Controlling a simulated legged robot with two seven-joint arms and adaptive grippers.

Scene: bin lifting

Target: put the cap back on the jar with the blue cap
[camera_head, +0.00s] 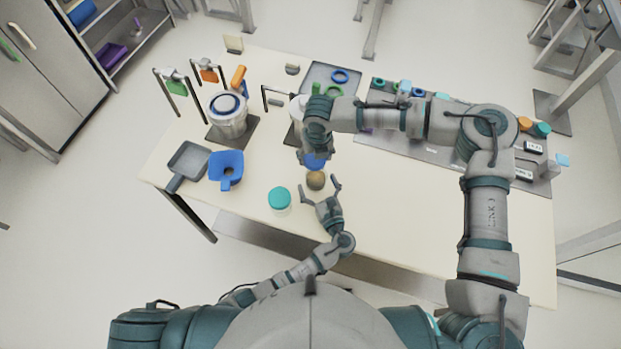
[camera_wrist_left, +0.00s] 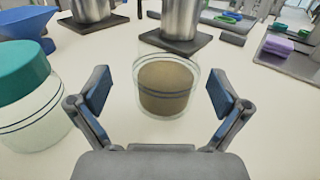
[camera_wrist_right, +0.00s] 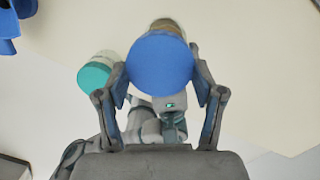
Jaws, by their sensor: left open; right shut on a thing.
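The open jar (camera_wrist_left: 166,88) is clear, holds brown contents and stands upright on the table without a cap. It also shows in the head view (camera_head: 315,181). My left gripper (camera_head: 319,188) is open, with the jar between or just beyond its spread fingers in the left wrist view (camera_wrist_left: 160,82). No finger visibly touches the jar. My right gripper (camera_wrist_right: 160,78) is shut on the blue cap (camera_wrist_right: 160,62). In the head view the blue cap (camera_head: 314,162) is held above and just behind the jar. The right wrist view shows the jar partly hidden beyond the cap.
A jar with a teal cap (camera_head: 279,199) stands left of the open jar. A blue funnel-like container (camera_head: 226,168) and a grey pan (camera_head: 188,163) lie further left. A metal canister (camera_head: 229,115) stands behind. The table front right is clear.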

